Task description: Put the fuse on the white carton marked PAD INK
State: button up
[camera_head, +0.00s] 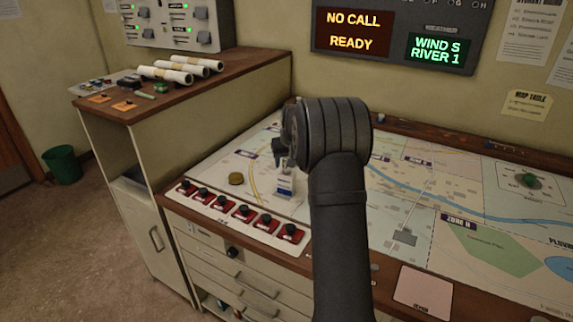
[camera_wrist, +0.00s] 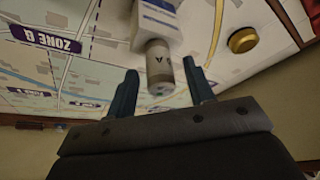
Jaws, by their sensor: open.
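The white carton (camera_head: 285,187) with a blue band stands upright on the map table, behind the row of red switches. It also shows at the top of the wrist view (camera_wrist: 157,22); I cannot read its lettering. The fuse (camera_wrist: 157,72), a small grey and beige cylinder, appears to stand on the carton's top. In the head view only a small part of the fuse (camera_head: 284,165) shows below my gripper (camera_head: 281,150). My gripper (camera_wrist: 160,68) is open, its two fingers apart on either side of the fuse. I see a gap at each finger.
A round brass piece (camera_head: 236,179) lies left of the carton. Red switches (camera_head: 243,211) line the front left edge. A raised wooden shelf (camera_head: 200,80) with paper rolls (camera_head: 166,74) stands at the left. The map surface (camera_head: 440,200) right of my arm is mostly flat and open.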

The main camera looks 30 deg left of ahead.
jog(key=v, duration=1)
jog(key=x, duration=1.1)
jog(key=shift+f, duration=0.2)
jog(key=shift+w+a, duration=0.15)
jog(key=shift+r, duration=1.7)
